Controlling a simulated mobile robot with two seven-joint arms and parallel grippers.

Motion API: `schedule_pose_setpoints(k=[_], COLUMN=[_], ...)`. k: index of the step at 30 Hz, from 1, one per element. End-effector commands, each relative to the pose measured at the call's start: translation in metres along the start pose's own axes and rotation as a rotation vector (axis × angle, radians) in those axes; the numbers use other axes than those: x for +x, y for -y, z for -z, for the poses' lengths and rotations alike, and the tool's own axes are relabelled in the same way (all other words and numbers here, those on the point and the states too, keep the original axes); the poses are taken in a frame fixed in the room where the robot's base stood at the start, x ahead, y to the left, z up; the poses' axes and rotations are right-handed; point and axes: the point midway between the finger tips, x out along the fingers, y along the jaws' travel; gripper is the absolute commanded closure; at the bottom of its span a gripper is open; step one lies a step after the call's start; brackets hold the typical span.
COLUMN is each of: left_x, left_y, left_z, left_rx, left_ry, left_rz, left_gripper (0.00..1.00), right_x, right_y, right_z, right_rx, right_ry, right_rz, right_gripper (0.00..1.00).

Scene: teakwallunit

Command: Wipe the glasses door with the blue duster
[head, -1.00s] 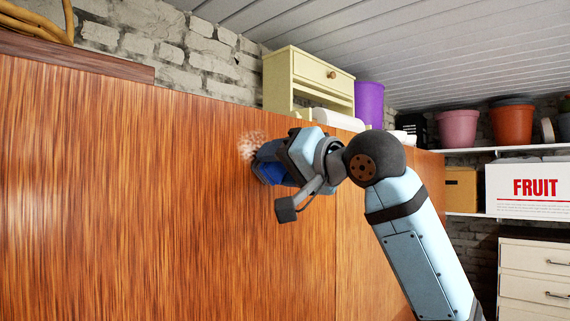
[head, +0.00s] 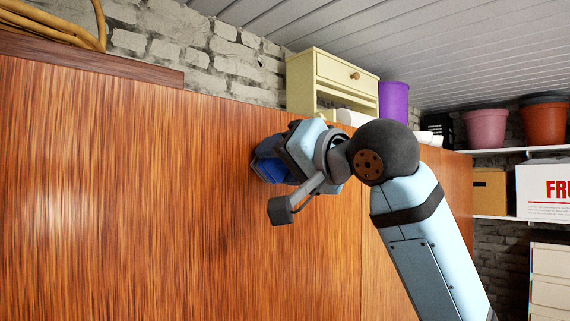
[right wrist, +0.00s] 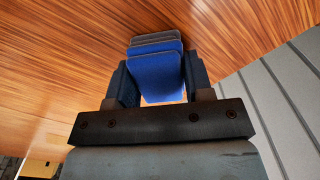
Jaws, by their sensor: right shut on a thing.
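The door (head: 130,200) is a tall reddish-brown wood-grain panel filling the left and middle of the head view. My right gripper (head: 274,158) is at its upper part and shut on the blue duster (head: 267,170). In the right wrist view the duster (right wrist: 158,76) sits between the two dark fingers of the gripper (right wrist: 157,84), with its grey far edge toward the wood. It is at or very near the panel; I cannot tell if it touches. No pale dust patch shows on the bare wood; the area behind the gripper is hidden. My left gripper is not in view.
On top of the unit stand a cream cabinet with a drawer (head: 335,72), a purple pot (head: 393,100) and a coiled yellow-brown hose (head: 50,28). Shelves at the right hold flower pots (head: 487,129) and a white box (head: 545,190). The panel left of my gripper is clear.

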Motion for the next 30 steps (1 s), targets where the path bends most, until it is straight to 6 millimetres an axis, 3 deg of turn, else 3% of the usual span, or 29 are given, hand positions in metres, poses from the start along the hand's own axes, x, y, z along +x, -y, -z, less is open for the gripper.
schedule_pose_setpoints(k=[7,30], left_x=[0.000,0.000], left_y=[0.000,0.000], left_z=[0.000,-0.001], left_rx=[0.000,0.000], left_ry=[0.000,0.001], left_rz=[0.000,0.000], left_gripper=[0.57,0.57], right_x=[0.000,0.000], right_y=[0.000,-0.039], right_z=[0.007,0.041], right_rx=[0.001,0.002], right_ry=[0.001,0.000], right_rz=[-0.001,-0.001], right_gripper=[0.72,0.72])
